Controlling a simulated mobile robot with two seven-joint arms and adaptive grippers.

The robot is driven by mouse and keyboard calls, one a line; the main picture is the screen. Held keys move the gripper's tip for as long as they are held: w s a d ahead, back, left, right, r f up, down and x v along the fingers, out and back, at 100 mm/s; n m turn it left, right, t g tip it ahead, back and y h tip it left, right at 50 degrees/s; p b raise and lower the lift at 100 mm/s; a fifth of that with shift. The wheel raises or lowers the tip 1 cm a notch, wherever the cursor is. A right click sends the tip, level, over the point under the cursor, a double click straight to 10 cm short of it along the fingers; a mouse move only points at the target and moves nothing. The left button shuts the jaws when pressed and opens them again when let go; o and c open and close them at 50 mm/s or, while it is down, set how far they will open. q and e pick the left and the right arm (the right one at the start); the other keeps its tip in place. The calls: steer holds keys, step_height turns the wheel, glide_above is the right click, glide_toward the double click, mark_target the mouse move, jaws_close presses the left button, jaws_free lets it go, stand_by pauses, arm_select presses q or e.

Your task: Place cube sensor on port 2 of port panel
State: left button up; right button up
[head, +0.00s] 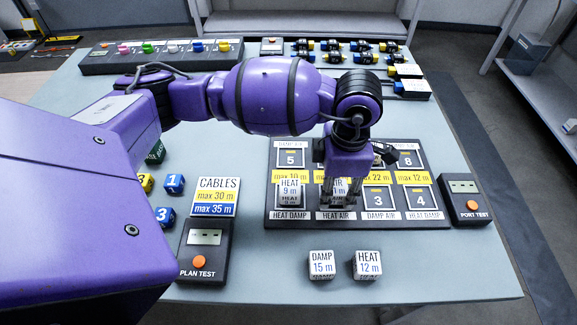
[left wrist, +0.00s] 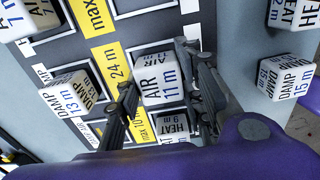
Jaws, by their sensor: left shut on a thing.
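The cube sensor (left wrist: 157,79), white with blue print reading AIR 11 m, sits between the fingers of my left gripper (head: 335,200), which is shut on it. The left wrist view also shows this gripper (left wrist: 162,95). The cube is over the port 2 place of the port panel (head: 318,228), above the HEAT AIR label in the front row. Whether it rests on the panel or hovers just above it, I cannot tell. A HEAT 9 m cube (head: 290,190) stands on the port to its left. My right gripper is out of view.
In the left wrist view, a DAMP 13 m cube (left wrist: 73,93) stands on the panel's other row. Ports 3 (head: 378,200) and 4 (head: 420,199) are empty. DAMP 15 m (head: 322,264) and HEAT 12 m (head: 368,264) cubes stand in front. The port tester (head: 466,202) is at right.

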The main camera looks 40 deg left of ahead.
mark_target(337, 186)
arm_select(q)
steer(key=shift+f, duration=0.1)
steer(key=o, duration=1.1)
steer(key=shift+o, duration=0.2)
step_height(337, 186, up, 12)
steer(key=shift+r, duration=0.25)
